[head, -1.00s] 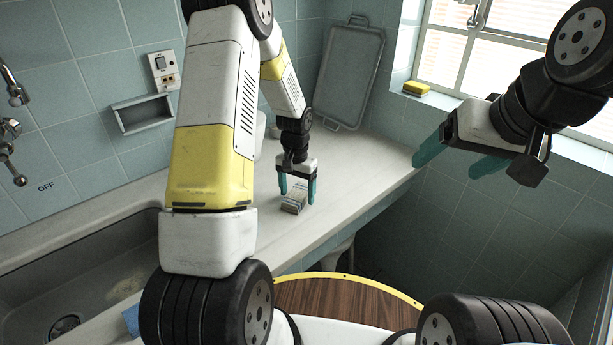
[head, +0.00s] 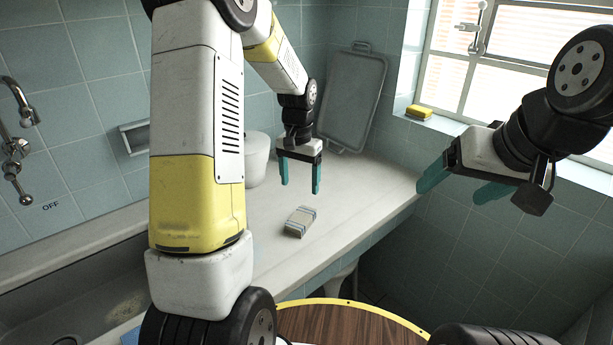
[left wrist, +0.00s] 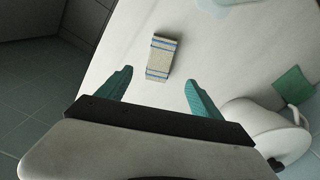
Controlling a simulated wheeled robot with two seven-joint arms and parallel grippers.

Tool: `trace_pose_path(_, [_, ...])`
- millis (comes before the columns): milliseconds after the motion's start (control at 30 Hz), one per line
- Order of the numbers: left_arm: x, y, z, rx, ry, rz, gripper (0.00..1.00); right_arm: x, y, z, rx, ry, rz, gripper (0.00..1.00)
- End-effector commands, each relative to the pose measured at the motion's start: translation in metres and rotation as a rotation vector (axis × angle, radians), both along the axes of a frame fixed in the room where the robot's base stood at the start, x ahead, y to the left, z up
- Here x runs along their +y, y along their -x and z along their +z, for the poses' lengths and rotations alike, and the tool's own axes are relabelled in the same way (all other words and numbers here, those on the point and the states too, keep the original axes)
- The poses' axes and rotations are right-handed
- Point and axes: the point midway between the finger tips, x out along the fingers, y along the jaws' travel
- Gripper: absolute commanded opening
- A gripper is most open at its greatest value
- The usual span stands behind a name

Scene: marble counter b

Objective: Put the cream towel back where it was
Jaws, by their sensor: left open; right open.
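The cream towel (head: 299,222) is a small folded bundle with blue stripes, lying flat on the pale counter. It also shows in the left wrist view (left wrist: 161,58), beyond and between my fingers. My left gripper (head: 300,188) is open and empty, held above the counter a little behind and above the towel, not touching it. Its teal fingertips also show in the left wrist view (left wrist: 158,80). My right gripper (head: 452,188) is open and empty, raised at the right, away from the counter.
A white rounded container (head: 256,160) stands on the counter (head: 345,200) behind my left arm. A grey tray (head: 351,100) leans on the back wall. A yellow sponge (head: 419,111) sits on the windowsill. A sink (head: 95,290) is at left. The counter around the towel is clear.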

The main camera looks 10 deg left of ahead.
Motion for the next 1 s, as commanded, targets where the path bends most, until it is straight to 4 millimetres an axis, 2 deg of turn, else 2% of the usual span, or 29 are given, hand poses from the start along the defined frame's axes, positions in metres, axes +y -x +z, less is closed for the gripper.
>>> trace_pose_path(167, [-0.001, 0.028, 0.059, -0.089, 0.026, 0.037, 0.76, 0.0, 0.0, 0.0, 0.0, 0.0, 0.0, 0.8])
trace_pose_path(300, [-0.005, 0.071, 0.112, -0.186, 0.065, 0.078, 0.76, 0.0, 0.0, 0.0, 0.0, 0.0, 0.0, 0.8])
trace_pose_path(500, [-0.011, 0.141, 0.164, -0.32, 0.132, 0.134, 0.76, 0.0, 0.0, 0.0, 0.0, 0.0, 0.0, 0.8])
trace_pose_path(600, [-0.014, 0.175, 0.178, -0.383, 0.17, 0.159, 0.76, 0.0, 0.0, 0.0, 0.0, 0.0, 0.0, 0.8])
trace_pose_path(733, [-0.018, 0.21, 0.186, -0.448, 0.212, 0.183, 0.76, 0.0, 0.0, 0.0, 0.0, 0.0, 0.0, 0.8])
trace_pose_path(867, [-0.021, 0.23, 0.187, -0.485, 0.24, 0.197, 0.76, 0.0, 0.0, 0.0, 0.0, 0.0, 0.0, 0.8])
trace_pose_path(1000, [-0.022, 0.237, 0.187, -0.5, 0.251, 0.202, 0.76, 0.0, 0.0, 0.0, 0.0, 0.0, 0.0, 0.8])
